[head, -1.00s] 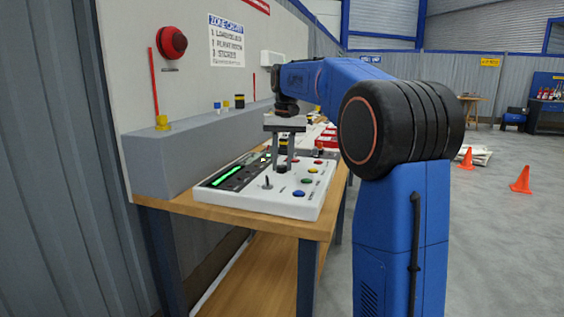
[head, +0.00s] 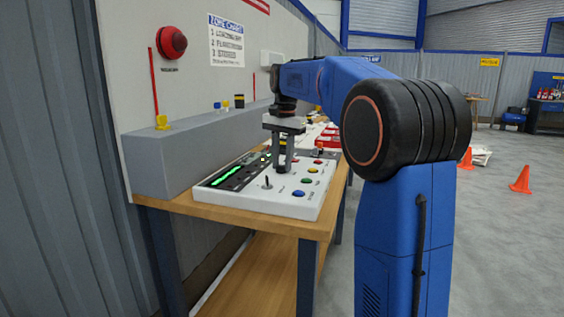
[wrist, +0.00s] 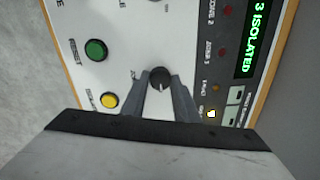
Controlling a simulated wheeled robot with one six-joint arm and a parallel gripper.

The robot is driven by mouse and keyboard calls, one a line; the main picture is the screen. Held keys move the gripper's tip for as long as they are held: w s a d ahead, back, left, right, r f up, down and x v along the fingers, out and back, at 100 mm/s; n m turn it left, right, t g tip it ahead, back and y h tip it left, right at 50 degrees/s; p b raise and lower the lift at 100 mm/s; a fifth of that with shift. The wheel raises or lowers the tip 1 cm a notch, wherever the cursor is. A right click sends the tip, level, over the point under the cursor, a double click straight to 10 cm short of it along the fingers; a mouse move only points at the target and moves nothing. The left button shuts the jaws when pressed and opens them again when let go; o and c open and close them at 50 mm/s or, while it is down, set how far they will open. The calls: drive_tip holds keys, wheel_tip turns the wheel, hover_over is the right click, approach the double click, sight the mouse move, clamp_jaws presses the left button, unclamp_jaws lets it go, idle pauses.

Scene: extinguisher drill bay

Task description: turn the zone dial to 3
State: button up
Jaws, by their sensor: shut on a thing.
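The zone dial is a small dark round knob (wrist: 160,77) with a pale pointer mark, on the white control panel (wrist: 120,15). In the wrist view, my gripper (wrist: 160,86) has one finger on each side of the knob and is shut on it. The green display (wrist: 257,35) shows text ending in "3 ISOLATED"; its start is cut off.
A green button (wrist: 95,49) and a yellow button (wrist: 109,100) sit beside the knob. A small lamp (wrist: 211,114) is lit. In the head view, a toggle lever (head: 267,183) stands up near the panel's front. A grey box (head: 175,160) runs along the wall behind.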

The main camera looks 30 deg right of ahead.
idle(0.4)
drive_tip(key=o, duration=1.1)
drive_tip(key=shift+c, duration=0.2)
drive_tip(key=shift+r, duration=0.15)
wheel_tip(320, 180, up, 17)
drive_tip(key=shift+s+d, duration=0.25)
drive_tip(key=shift+s, duration=0.15)
